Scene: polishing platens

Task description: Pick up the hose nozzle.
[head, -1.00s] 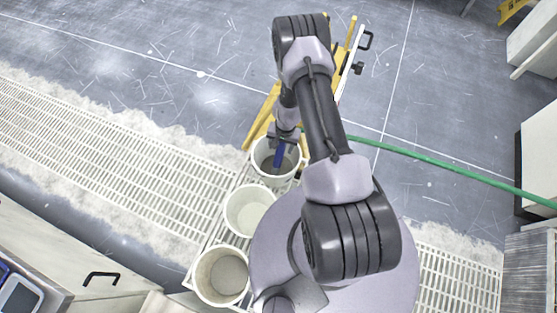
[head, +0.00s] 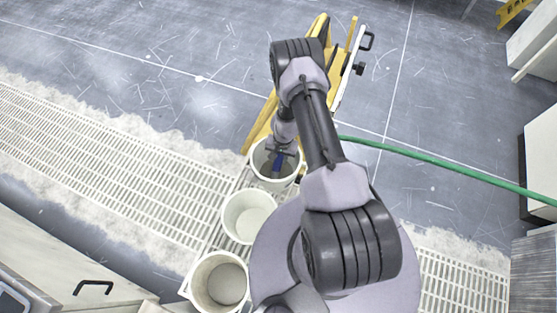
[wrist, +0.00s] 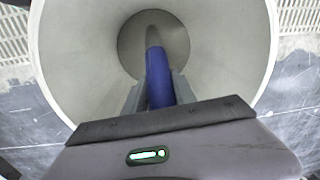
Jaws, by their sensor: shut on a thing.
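A slim blue cylinder with a greyish far end, apparently the hose nozzle (wrist: 158,75), points down into a white round bucket (wrist: 75,60). My gripper (wrist: 155,92) is shut on it, one grey finger on each side. In the head view my gripper (head: 279,155) is at the mouth of the far bucket (head: 257,172), with the blue nozzle (head: 277,164) below it inside the bucket. Whether the tip touches the bucket's floor I cannot tell. No hose shows on the nozzle in the wrist view.
Two more white buckets, a middle one (head: 230,216) and a near one (head: 202,289), stand in line. A green hose (head: 440,162) runs right from behind my arm. A yellow folding stand (head: 262,122) is beyond the buckets. Open floor (head: 190,70) lies at upper left.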

